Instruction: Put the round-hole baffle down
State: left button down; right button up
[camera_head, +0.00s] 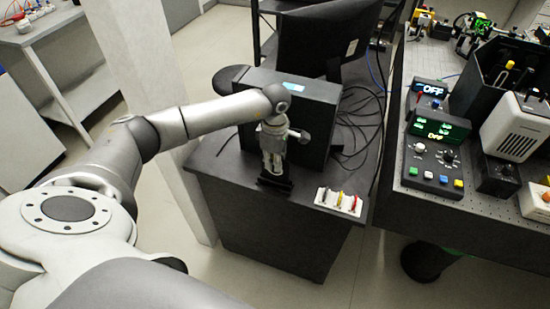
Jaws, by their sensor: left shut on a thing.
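My left gripper (272,170) points down over the front part of the small dark table (220,182). It is shut on a black piece, the round-hole baffle (276,184), which shows just below the fingers. The round hole cannot be made out, and the fingers hide part of the baffle. I cannot tell whether its lower edge touches the table top. My right gripper is not in view.
A black computer case (315,118) stands close behind the gripper, with a monitor (325,40) and loose cables (360,130). A white holder with coloured items (338,201) lies right of the baffle. The optical bench (395,199) with instruments is at the right.

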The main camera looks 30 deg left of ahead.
pick_arm(q)
jog(key=shift+f, duration=0.15)
jog(key=c, duration=1.5)
grip_release()
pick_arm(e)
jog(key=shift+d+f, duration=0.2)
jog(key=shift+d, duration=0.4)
